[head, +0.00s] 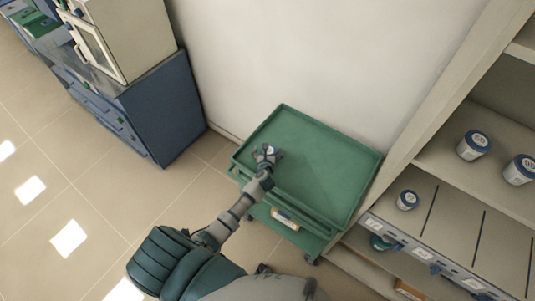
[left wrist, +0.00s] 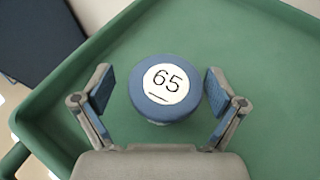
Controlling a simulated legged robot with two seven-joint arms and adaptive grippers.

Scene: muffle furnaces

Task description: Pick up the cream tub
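A tub with a blue lid and a white label reading 65 (left wrist: 165,88) stands on the green cart top (left wrist: 265,60) in the left wrist view. Its side is almost wholly hidden under the lid, so its body colour is hard to tell. My left gripper (left wrist: 157,90) is open, with one finger on each side of the tub and a gap to both. In the head view my left gripper (head: 268,154) is over the left part of the green cart (head: 325,165) and mostly covers the tub. My right gripper is not in view.
The cart has a raised rim. A blue cabinet (head: 165,105) bearing a furnace (head: 125,40) stands left of it. The rest of the cart top is clear.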

